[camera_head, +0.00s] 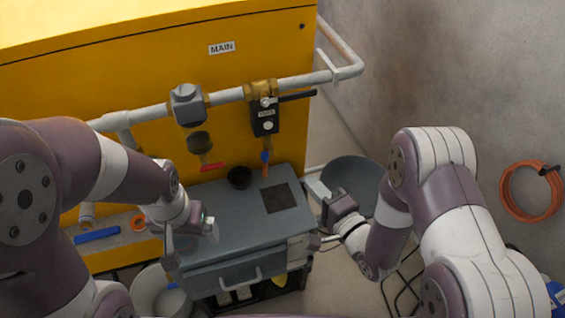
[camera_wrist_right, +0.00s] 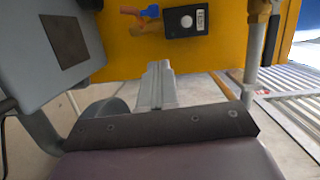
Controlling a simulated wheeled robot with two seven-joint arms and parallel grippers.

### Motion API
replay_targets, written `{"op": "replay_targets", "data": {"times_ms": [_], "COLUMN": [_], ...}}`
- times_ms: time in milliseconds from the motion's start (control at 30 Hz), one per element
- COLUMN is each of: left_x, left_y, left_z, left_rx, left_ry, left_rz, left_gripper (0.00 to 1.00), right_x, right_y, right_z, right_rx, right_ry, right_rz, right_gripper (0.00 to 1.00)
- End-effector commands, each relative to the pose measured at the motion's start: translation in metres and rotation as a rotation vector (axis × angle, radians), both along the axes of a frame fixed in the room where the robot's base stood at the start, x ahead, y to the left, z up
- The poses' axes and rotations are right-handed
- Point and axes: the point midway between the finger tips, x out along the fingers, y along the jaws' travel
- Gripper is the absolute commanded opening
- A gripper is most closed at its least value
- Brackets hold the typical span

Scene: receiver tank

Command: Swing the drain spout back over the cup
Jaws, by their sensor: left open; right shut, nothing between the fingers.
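The drain spout, a short orange-copper tube (camera_head: 265,169) with a blue piece at its top, hangs below the dark valve block on the pipe. It also shows in the right wrist view (camera_wrist_right: 131,11), near the top edge. The cup looks like a small dark round vessel (camera_head: 239,178) on the grey cabinet top, left of the spout. My left gripper (camera_head: 191,232) is open at the cabinet's left front side, apart from both. My right gripper (camera_head: 318,187) is shut and empty beyond the cabinet's right edge; its closed fingers show in the wrist view (camera_wrist_right: 158,82).
A red lever (camera_head: 212,167) hangs under the grey filter unit (camera_head: 187,104), left of the cup. A black valve handle (camera_head: 297,96) sticks out right. The grey cabinet (camera_head: 225,230) carries a dark square pad (camera_head: 278,198). A grey round basin (camera_head: 355,178) is behind my right gripper.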

Motion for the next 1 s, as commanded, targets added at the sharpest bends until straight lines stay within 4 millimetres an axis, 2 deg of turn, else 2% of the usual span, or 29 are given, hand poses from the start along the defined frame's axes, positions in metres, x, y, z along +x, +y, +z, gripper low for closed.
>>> {"op": "replay_targets", "data": {"times_ms": [200, 367, 500, 600, 1000], "left_x": [0.0, 0.0, 0.0, 0.0, 0.0], "left_y": [0.0, 0.0, 0.0, 0.0, 0.0], "left_z": [-0.012, -0.019, -0.024, -0.025, -0.025], "left_rx": [0.0, 0.0, 0.0, 0.0, 0.0], "left_ry": [0.0, 0.0, 0.0, 0.0, 0.0], "left_rz": [0.0, 0.0, 0.0, 0.0, 0.0], "left_gripper": [0.94, 0.94, 0.94, 0.94, 0.94], "right_x": [0.041, 0.067, 0.07, 0.073, 0.074], "right_y": [0.027, 0.045, 0.066, 0.074, 0.079], "right_z": [-0.004, -0.006, -0.006, -0.006, -0.005], "right_rx": [-0.002, -0.002, -0.002, -0.003, -0.003], "right_ry": [-0.004, -0.004, -0.004, -0.003, -0.002], "right_rz": [0.004, 0.003, 0.003, 0.001, -0.001], "right_gripper": [0.0, 0.0, 0.0, 0.0, 0.0]}}
